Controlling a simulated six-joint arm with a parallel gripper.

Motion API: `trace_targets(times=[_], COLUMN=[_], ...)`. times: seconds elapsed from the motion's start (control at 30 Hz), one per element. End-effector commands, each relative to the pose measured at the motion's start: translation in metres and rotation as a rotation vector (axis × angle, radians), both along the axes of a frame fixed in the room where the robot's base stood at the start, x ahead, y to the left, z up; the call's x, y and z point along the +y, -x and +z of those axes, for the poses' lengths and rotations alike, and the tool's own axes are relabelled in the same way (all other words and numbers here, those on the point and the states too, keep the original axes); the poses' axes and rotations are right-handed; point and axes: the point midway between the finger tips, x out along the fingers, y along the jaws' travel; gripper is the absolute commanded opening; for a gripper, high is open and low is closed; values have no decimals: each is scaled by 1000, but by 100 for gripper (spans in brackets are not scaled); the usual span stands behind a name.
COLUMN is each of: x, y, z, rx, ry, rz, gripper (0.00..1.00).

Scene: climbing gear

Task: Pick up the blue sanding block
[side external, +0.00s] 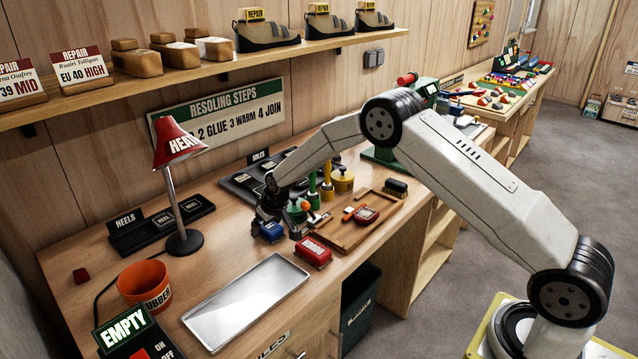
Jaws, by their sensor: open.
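The blue sanding block (271,231) lies on the wooden bench, left of the green-lidded pot. My dark gripper (268,219) points down right above and behind the block, close to it. The gripper's jaws are open, but they are small and dark here. I cannot tell whether they are around the block or just above it. A red block (313,252) with white lettering sits in front and to the right of the blue one, apart from it.
A green-lidded pot (297,211) and a yellow pot (343,181) stand close by on the right. A wooden tray (345,237) with tools lies beyond the red block. A metal tray (247,302), an orange tub (146,283) and a red lamp (176,142) are leftward.

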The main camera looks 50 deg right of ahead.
Motion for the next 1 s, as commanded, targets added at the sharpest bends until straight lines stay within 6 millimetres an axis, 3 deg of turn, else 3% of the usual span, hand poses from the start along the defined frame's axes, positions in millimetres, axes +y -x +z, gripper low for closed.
trace_targets(times=[0.6, 0.87, 1.0], x=[0, 0, 0], y=[-2, -1, -2], z=[-3, -3, -3], rx=[-1, -1, -1], ry=[0, 0, 0], rz=[0, 0, 0], gripper=[100, 17, 14])
